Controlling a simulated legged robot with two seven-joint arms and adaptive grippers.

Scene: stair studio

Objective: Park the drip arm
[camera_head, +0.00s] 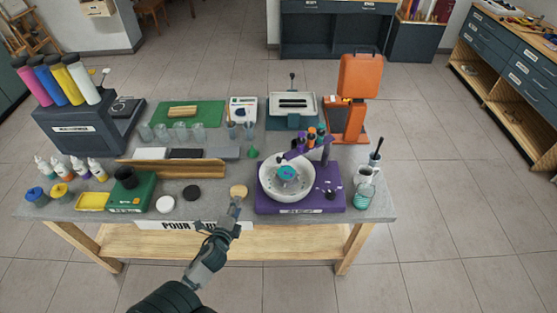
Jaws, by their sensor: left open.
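The drip arm (318,146) is a purple bar on the purple spin unit (334,202). It reaches left from a post at the back right, over the white bowl (272,187), with small orange and dark bottles by it. A teal piece (287,173) sits in the bowl. My left gripper (236,206) is open at the table's front edge, left of the purple unit and just in front of a round wooden disc (238,191). It is apart from the drip arm. Whether it touches the disc I cannot tell. My right gripper is out of view.
An orange press (360,90) stands behind the unit on the right. White and black discs (192,192) and a green scale (135,190) lie left of my gripper. A wooden trough (172,170) is further back.

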